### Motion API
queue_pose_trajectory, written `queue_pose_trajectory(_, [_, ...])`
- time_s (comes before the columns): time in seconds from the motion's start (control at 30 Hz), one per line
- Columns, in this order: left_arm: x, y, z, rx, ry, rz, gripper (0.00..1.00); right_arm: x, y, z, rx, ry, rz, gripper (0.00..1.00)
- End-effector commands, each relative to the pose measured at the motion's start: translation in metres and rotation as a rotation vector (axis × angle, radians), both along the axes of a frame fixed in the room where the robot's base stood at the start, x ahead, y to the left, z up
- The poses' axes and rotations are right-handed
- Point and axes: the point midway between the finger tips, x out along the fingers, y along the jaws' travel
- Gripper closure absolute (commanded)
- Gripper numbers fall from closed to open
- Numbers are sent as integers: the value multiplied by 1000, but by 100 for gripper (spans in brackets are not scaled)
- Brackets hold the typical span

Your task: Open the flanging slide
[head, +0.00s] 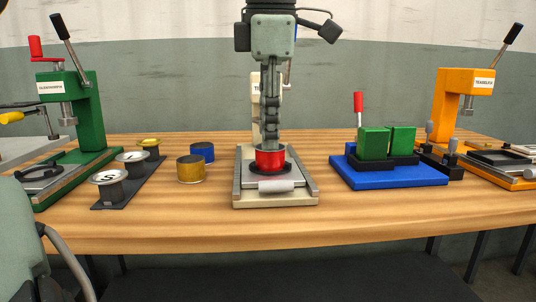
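The cream press (257,105) stands mid-table, mostly hidden behind my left gripper (271,146). A grey slide plate (305,182) with a pale cylindrical handle (276,186) lies at its front; I cannot read its label to confirm it is the flanging one. A red can body (270,161) stands upright on a black ring on that plate. My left gripper points down over the red can, its fingertips at the can's top. I cannot tell whether it is shut or gripping the can. My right gripper is not in view.
Left are a green press (88,120), spools on a dark strip (130,186), and yellow (190,170) and blue (202,152) can bodies. Right are a blue fixture (400,180) with green blocks and an orange press (450,100). The table (200,230) is clear in front.

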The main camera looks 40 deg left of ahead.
Motion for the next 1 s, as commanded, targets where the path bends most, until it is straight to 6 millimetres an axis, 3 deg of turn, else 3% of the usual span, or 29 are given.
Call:
queue_pose_trajectory(0.23, [-3, -4, 25, 1, 1, 0, 61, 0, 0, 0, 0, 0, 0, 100])
queue_pose_trajectory(0.87, [-3, -4, 26, -9, -2, 2, 61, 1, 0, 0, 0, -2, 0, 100])
queue_pose_trajectory(1.0, [5, -3, 22, -165, -62, 29, 61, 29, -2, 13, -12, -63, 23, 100])
